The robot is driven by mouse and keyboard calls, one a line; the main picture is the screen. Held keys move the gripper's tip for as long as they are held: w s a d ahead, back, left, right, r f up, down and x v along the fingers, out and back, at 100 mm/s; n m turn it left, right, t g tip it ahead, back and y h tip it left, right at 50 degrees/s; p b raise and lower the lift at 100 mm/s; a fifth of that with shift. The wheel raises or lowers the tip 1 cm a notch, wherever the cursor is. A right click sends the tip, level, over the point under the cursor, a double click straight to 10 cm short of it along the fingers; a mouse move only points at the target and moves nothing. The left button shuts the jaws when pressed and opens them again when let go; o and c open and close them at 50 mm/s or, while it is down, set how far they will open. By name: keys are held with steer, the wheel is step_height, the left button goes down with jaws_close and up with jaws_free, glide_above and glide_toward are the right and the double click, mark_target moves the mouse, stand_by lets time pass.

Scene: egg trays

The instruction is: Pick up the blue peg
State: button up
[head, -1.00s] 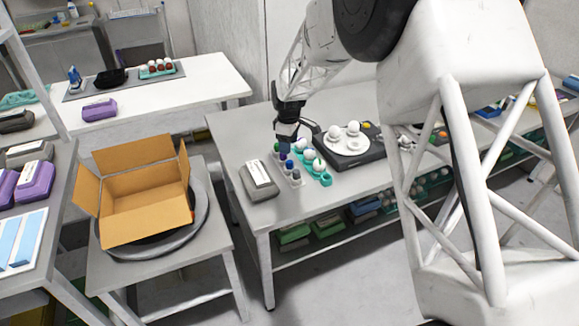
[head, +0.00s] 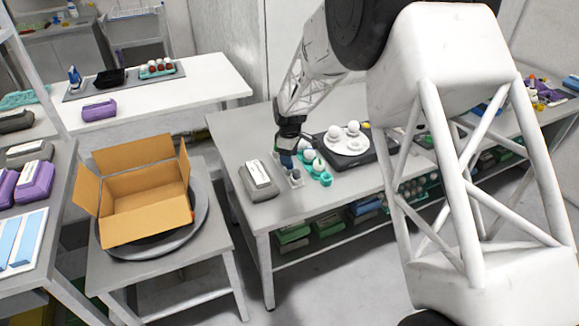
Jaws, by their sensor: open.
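My gripper (head: 286,162) points down over the small pale peg rack (head: 297,183) on the grey workbench. The jaws are open, though at this size the gap between the fingers is hard to make out. The gripper covers most of the rack and its pegs. I cannot pick out the blue peg clearly; it is hidden behind or between the dark bluish fingers. A grey peg (head: 295,174) shows just right of the fingers. I cannot tell whether the fingers touch any peg.
A teal egg tray (head: 325,179) with white eggs stands close right of the rack. A grey egg carton (head: 259,198) lies close left. A dark device with a round white plate (head: 348,149) holding eggs is farther right. An open cardboard box (head: 150,217) stands on the left stand.

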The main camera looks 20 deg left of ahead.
steer(key=shift+f, duration=1.15)
steer(key=shift+c, duration=0.2)
steer(key=c, duration=1)
